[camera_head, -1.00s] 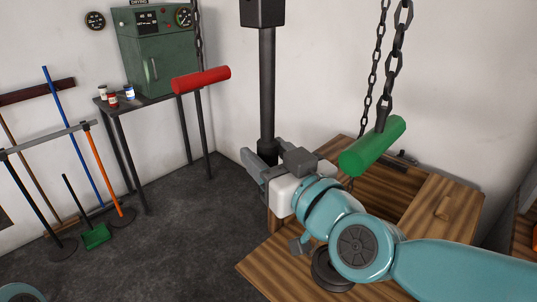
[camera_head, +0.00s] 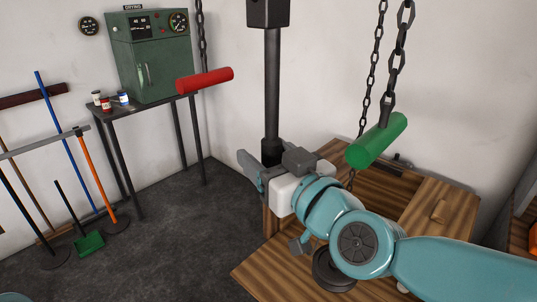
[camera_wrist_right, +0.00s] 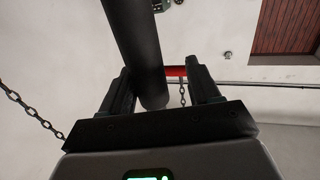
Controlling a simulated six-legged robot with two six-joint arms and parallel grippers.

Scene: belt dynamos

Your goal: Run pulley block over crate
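A black hanging post (camera_head: 272,85) with a box at its top hangs at the centre; I cannot tell whether this is the pulley block. My right gripper (camera_head: 257,160) is at the post's lower end. In the right wrist view the post (camera_wrist_right: 138,50) lies close to the left finger, with a clear gap to the right finger, so the gripper (camera_wrist_right: 160,85) is open. Whether it touches the post is unclear. My left gripper is out of view.
A green bar (camera_head: 377,141) hangs on chains over the crate. A red bar (camera_head: 204,80) hangs on a chain left of the post. A dark round object (camera_head: 333,270) is beside my arm. A table with a green cabinet (camera_head: 152,55) stands behind. Floor in the middle is clear.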

